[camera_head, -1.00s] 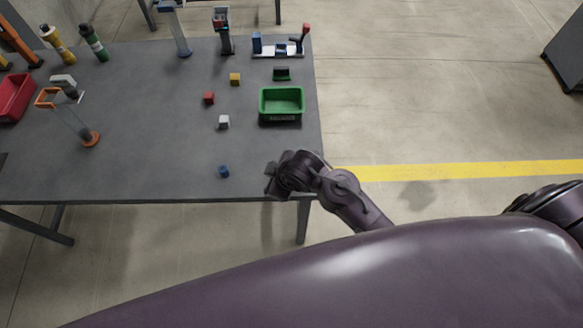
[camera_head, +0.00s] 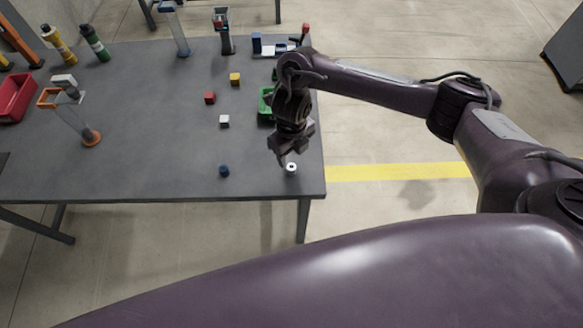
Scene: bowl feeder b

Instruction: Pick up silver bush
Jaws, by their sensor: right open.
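A small silver-white ring-like piece with a dark centre, which looks like the silver bush (camera_head: 291,168), lies on the table (camera_head: 150,160) near its front right corner. My right gripper (camera_head: 288,157) points down just above and behind it. Its fingers are open, and I cannot tell whether they touch the piece. My left gripper is out of view.
Blue (camera_head: 224,171), white (camera_head: 224,121), red (camera_head: 210,98) and yellow (camera_head: 235,79) pieces lie left of my gripper. A green bin (camera_head: 265,104) is mostly hidden behind my arm. A red bin (camera_head: 15,97) and an orange-topped stand (camera_head: 91,138) are at left.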

